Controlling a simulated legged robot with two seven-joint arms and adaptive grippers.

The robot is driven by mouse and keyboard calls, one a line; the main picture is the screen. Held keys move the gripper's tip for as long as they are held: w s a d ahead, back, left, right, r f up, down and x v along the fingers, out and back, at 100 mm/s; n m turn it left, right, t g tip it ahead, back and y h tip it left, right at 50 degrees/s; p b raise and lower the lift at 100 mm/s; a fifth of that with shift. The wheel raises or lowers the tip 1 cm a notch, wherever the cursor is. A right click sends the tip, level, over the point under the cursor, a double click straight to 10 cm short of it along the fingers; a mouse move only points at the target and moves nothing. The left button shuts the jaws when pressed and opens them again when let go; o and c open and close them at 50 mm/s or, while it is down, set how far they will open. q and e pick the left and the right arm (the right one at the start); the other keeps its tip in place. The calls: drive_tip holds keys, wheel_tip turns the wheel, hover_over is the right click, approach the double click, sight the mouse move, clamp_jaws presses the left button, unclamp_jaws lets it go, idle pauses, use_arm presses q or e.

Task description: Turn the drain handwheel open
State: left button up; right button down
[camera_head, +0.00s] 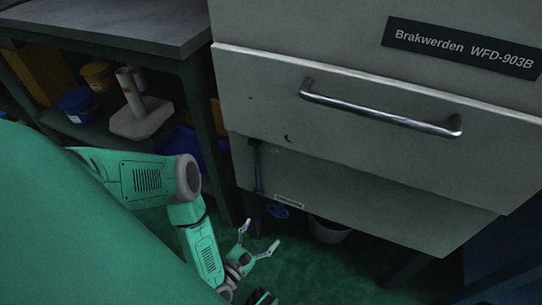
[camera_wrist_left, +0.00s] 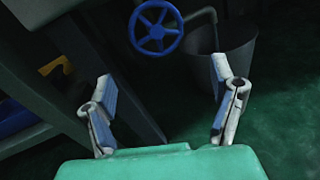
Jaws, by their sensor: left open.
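The blue drain handwheel (camera_head: 278,211) sits low under the grey cabinet in the head view. In the left wrist view the handwheel (camera_wrist_left: 156,27) shows as a spoked ring at the top, beyond my fingertips. My left gripper (camera_head: 260,240) is open and empty, below and a little left of the wheel in the head view. In the left wrist view the fingers of my left gripper (camera_wrist_left: 166,87) are spread wide, with dark floor between them. Nothing touches the wheel. I cannot make out my right gripper.
A bucket (camera_head: 328,230) stands on the green floor under the cabinet, right of the wheel; a pipe (camera_wrist_left: 203,16) bends down into it. The grey cabinet (camera_head: 300,130) with a metal handle (camera_head: 380,107) overhangs the wheel. A workbench (camera_head: 110,22) with a loaded shelf stands left.

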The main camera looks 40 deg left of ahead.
use_arm(q)
drive_tip(key=shift+s, duration=1.75)
drive_tip(key=shift+r, duration=0.1)
